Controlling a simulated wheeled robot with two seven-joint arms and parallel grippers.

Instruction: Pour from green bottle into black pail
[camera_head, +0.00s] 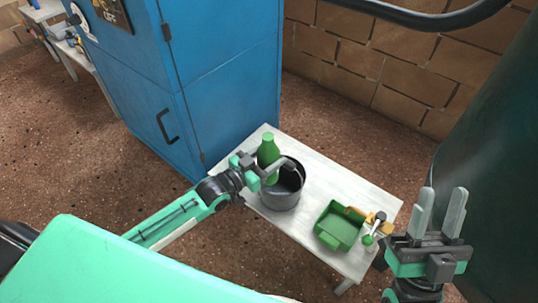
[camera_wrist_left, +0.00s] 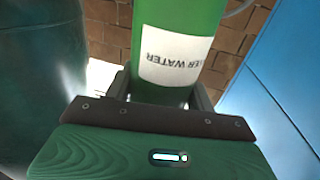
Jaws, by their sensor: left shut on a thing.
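A green bottle (camera_head: 267,155) is held by my left gripper (camera_head: 266,171), upright or nearly so, above or at the near side of the black pail. In the left wrist view the green bottle (camera_wrist_left: 178,20) stands between my left fingers, with a white label reading "WATER" upside down. The black pail (camera_head: 282,193) stands on the white table; the bottle and gripper hide part of its opening. I cannot tell whether bottle and pail touch. My right gripper (camera_head: 440,212) is open and empty at the right, with its two fingers pointing up.
The white table (camera_head: 325,180) also carries a green bin (camera_head: 338,228) and several small yellow and dark items beside it. A blue cabinet (camera_head: 215,75) stands behind the table's left. A large dark green cylinder (camera_head: 495,130) is at the right. A brick wall (camera_head: 400,65) is behind.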

